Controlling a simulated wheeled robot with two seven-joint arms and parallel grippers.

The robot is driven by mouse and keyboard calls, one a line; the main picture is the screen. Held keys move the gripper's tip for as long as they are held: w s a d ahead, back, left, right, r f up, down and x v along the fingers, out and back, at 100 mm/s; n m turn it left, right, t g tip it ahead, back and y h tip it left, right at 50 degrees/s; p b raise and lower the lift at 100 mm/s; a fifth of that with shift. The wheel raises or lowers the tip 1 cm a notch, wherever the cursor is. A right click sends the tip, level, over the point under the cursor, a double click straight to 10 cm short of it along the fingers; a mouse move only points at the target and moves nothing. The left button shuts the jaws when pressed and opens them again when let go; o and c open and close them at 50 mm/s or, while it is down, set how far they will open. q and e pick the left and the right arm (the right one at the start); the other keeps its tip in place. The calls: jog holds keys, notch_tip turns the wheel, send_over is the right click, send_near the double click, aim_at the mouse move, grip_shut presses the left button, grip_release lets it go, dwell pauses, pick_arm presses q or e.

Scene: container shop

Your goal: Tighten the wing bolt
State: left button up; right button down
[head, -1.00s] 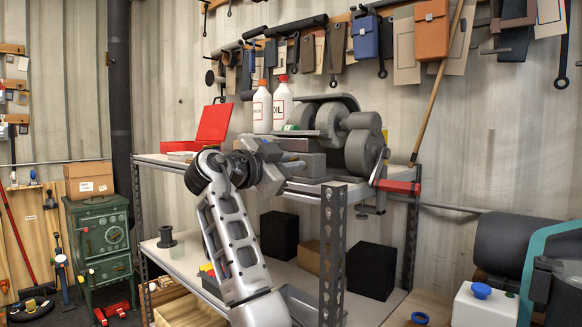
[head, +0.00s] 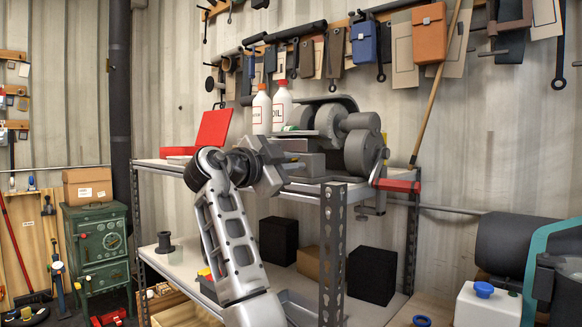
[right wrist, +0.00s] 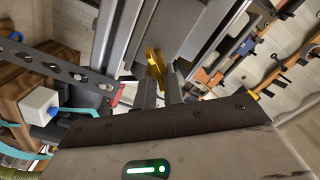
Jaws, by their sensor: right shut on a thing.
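The wing bolt (right wrist: 155,66) is a small gold-yellow piece in the right wrist view, at the side of a grey metal machine (right wrist: 172,28). My right gripper (right wrist: 161,84) has its two fingers closed on the bolt's wing. In the head view my right gripper (head: 287,160) reaches to the left side of the grey grinder-like machine (head: 330,125) on the upper shelf. The bolt is hidden there by my wrist. My left gripper is not in view.
The upper shelf (head: 300,188) also holds two white bottles (head: 262,112) and an open red box (head: 213,130) behind my wrist. A dark perforated shelf post (head: 333,250) stands right of my forearm. Dark boxes (head: 371,275) sit on the lower shelf.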

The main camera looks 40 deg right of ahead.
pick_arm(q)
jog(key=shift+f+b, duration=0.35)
pick_arm(e)
jog(key=shift+f+m, duration=0.3)
jog(key=shift+m, duration=0.1)
pick_arm(q)
jog(key=shift+b, duration=0.4)
pick_arm(e)
jog(key=shift+f+m, duration=0.1)
jog(key=shift+m, duration=0.4)
pick_arm(q)
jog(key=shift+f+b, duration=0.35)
jog(key=shift+b, duration=0.15)
pick_arm(e)
jog(key=shift+m, duration=0.9)
pick_arm(q)
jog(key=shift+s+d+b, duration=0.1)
jog(key=shift+b, duration=0.25)
pick_arm(e)
jog(key=shift+s+f+m, duration=0.1)
jog(key=shift+m, duration=0.7)
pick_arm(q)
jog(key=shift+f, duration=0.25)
pick_arm(e)
jog(key=shift+m, duration=0.7)
pick_arm(q)
jog(key=shift+b, duration=0.5)
pick_arm(e)
jog(key=shift+m, duration=0.8)
